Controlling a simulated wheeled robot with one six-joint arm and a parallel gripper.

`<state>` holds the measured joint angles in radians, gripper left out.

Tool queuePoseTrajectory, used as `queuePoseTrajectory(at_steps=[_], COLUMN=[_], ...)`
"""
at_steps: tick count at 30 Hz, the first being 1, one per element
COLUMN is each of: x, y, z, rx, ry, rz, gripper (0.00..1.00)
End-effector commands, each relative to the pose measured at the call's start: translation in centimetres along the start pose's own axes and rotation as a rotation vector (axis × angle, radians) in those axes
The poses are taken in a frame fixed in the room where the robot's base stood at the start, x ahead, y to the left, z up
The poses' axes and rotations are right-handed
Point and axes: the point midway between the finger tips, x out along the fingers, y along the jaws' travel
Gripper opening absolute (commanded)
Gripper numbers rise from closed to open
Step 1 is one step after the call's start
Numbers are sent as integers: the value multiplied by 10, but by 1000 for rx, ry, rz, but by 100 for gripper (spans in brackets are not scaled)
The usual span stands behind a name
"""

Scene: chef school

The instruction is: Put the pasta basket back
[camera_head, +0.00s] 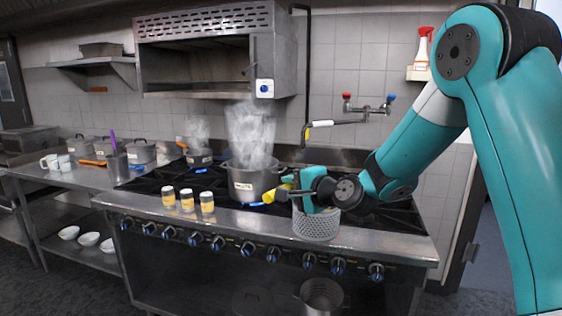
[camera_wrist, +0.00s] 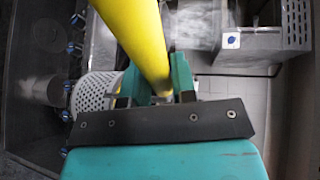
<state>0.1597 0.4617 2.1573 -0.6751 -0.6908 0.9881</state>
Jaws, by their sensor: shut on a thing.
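The pasta basket is a perforated grey metal cylinder (camera_head: 317,226) with a yellow handle (camera_head: 272,193). In the head view it hangs at the front edge of the stove, right of the large steaming pot (camera_head: 252,180). My gripper (camera_head: 302,197) is shut on the yellow handle. In the wrist view the handle (camera_wrist: 137,40) runs up between the green fingers (camera_wrist: 160,90), and the perforated basket (camera_wrist: 94,92) shows at the left. Whether the basket touches the stove edge, I cannot tell. The steaming pot carries a pale label and stands on the burners.
Several yellow-labelled jars (camera_head: 187,200) stand on the stove's front ledge (camera_head: 150,208). A smaller steaming pot (camera_head: 199,157) is at the back left. A wall tap (camera_head: 350,118) reaches over the stove. Another metal pot (camera_head: 321,296) sits low beneath the stove front.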

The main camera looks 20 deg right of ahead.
Motion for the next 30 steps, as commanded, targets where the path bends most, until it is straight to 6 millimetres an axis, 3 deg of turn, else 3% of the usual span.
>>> queuePoseTrajectory(at_steps=[1, 6, 15, 22, 30], x=[-2, -10, -18, -22, -22], y=[19, 75, 134, 159, 156], z=[-3, -16, -29, -36, -36], rx=[11, 36, 61, 73, 71], ry=[34, 156, 291, 351, 348], rz=[9, 10, 5, 2, -1], gripper=[0, 0, 0, 0, 0])
